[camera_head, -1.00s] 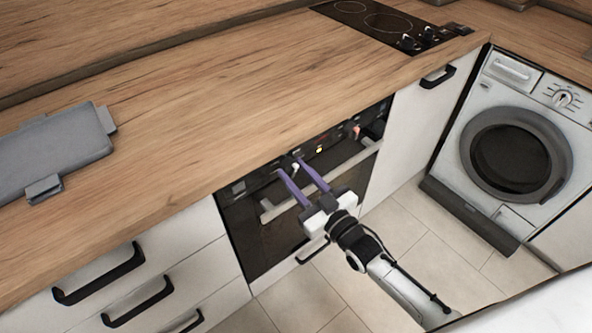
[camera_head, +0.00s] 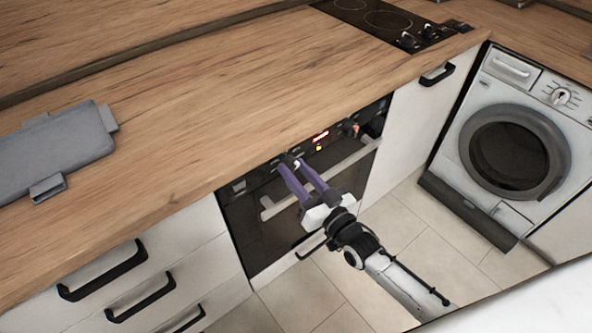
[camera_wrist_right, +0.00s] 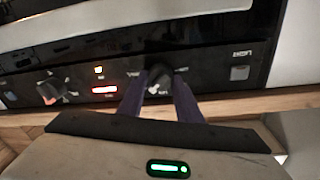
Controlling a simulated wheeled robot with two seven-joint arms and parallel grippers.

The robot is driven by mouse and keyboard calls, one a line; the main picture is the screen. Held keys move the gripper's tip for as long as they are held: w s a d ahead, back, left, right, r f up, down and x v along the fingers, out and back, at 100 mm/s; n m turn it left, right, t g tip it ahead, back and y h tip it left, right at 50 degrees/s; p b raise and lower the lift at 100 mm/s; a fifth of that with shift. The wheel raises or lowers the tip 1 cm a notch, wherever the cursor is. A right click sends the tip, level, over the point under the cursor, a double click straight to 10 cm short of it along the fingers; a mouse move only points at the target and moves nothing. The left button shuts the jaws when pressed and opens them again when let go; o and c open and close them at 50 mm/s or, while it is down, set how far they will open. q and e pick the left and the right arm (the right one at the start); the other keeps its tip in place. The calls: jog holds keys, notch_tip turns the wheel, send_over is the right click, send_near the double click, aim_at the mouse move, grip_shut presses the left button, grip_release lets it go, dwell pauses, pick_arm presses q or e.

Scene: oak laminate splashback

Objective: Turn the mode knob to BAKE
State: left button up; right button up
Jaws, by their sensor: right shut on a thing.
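The oven's black control panel (camera_head: 336,139) sits below the counter's front edge. My right gripper (camera_head: 292,162), with purple fingers, is shut on the panel's left dark knob in the head view. In the right wrist view this knob (camera_wrist_right: 160,78) sits between the fingers (camera_wrist_right: 158,88), with pale markings around it. Its printed words, including any BAKE mark, are too blurred to read, so I cannot tell its setting. A second knob (camera_wrist_right: 48,90) also shows in the head view (camera_head: 352,129). My left gripper is not in view.
A red display (camera_head: 320,137) and an amber light (camera_head: 319,148) glow between the knobs. A light button (camera_wrist_right: 240,72) is beside the held knob. The oven door handle (camera_head: 345,168) runs below the panel. A washing machine (camera_head: 515,150) stands right; floor tiles in front are clear.

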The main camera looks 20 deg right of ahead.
jog(key=o, duration=1)
jog(key=shift+o, duration=0.2)
jog(key=v, duration=1)
jog(key=shift+s+f, duration=0.15)
jog(key=shift+s, duration=0.05)
jog(key=s+a+f+n+g+h, duration=0.2)
jog(key=s+f+g, duration=0.7)
jog(key=s+f, duration=0.5)
jog(key=shift+s+h, duration=0.3)
jog(key=shift+s, duration=0.85)
